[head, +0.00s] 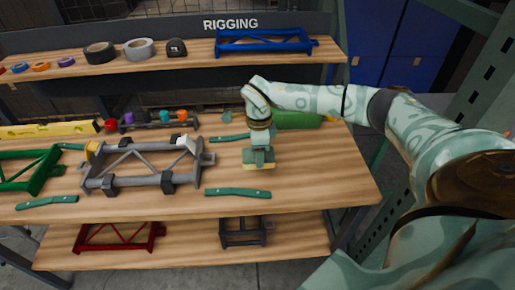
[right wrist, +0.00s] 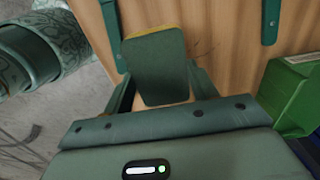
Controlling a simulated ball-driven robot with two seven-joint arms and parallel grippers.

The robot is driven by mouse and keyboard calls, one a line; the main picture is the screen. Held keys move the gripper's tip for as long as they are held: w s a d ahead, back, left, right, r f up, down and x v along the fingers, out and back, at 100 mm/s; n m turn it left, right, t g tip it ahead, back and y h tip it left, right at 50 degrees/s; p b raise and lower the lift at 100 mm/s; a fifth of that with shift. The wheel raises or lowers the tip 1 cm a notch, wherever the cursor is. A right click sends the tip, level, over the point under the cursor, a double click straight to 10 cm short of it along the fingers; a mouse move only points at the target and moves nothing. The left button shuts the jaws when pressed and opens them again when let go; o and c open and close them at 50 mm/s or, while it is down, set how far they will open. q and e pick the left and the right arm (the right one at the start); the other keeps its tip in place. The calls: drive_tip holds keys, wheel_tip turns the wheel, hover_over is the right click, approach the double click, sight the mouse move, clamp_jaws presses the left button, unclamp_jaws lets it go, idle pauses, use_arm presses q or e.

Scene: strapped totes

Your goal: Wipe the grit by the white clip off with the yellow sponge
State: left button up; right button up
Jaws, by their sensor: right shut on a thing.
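The yellow sponge (head: 259,167) has a dark green back and is on or just above the bench top, right of the grey frame (head: 140,181). My right gripper (head: 258,152) comes down from above and is shut on the sponge's green back. In the right wrist view the green back (right wrist: 158,70) sits between the fingers, with a yellow edge (right wrist: 165,29) of sponge beyond it. The white clip (head: 186,142) is on the grey frame's far right corner, left of the sponge. Faint dark marks show on the wood in the wrist view; I cannot tell whether they are the grit. My left gripper is not in view.
Green strips (head: 237,193) and (head: 230,137) lie on the bench near the sponge. A green box (head: 298,120) stands behind my right gripper. A green frame (head: 30,170) is at left. Bare wood (head: 315,185) lies to the right.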

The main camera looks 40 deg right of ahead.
drive_tip(key=shift+r+p, duration=0.45)
drive_tip(key=shift+r, duration=0.3)
